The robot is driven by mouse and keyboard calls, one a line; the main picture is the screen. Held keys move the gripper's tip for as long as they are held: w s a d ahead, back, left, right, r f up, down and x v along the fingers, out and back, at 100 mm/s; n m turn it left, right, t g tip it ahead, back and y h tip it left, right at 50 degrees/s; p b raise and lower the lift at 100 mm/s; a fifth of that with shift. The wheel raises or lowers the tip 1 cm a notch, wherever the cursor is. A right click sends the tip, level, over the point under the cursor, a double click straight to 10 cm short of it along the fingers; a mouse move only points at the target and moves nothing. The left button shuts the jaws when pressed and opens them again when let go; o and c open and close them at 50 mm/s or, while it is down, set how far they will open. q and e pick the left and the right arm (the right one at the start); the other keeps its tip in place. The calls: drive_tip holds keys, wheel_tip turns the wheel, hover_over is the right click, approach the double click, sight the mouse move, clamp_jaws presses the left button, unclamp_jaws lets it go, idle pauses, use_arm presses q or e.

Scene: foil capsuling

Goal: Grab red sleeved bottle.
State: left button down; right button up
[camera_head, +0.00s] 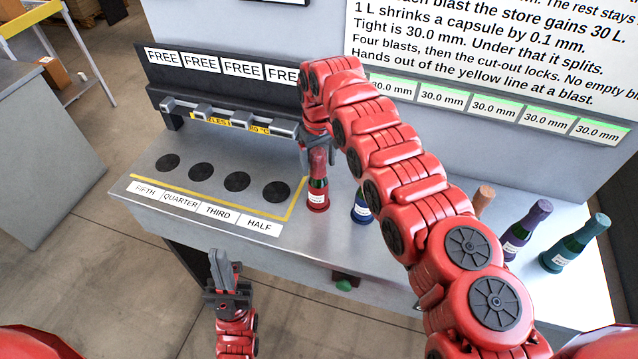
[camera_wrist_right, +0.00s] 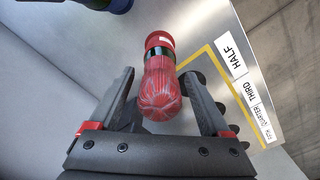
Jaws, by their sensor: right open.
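The red sleeved bottle (camera_head: 318,183) stands upright on the grey bench, just right of the yellow line. In the right wrist view its red sleeve top (camera_wrist_right: 160,85) points toward the camera. My right gripper (camera_head: 317,150) is above it, with the open fingers (camera_wrist_right: 163,95) on either side of the sleeve. A gap shows between each finger and the sleeve, so nothing is gripped. My left gripper (camera_head: 222,262) is raised in front of the bench, empty and away from the bottle; its fingers look close together, but I cannot tell if they are shut.
A blue bottle (camera_head: 362,207) stands right of the red one, partly behind my right arm. Purple (camera_head: 525,228) and teal (camera_head: 577,243) bottles stand further right. Several black pads (camera_head: 237,181) inside the yellow line are bare. A nozzle rail (camera_head: 230,118) runs behind them.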

drive_tip(key=shift+w+f, duration=0.1)
drive_tip(key=shift+w, duration=0.1)
drive_tip(key=shift+c, duration=0.2)
drive_tip(key=shift+a, duration=0.1)
drive_tip(key=shift+c, duration=1.1)
drive_tip(key=shift+s, duration=0.1)
drive_tip(key=c, duration=0.7)
clamp_jaws()
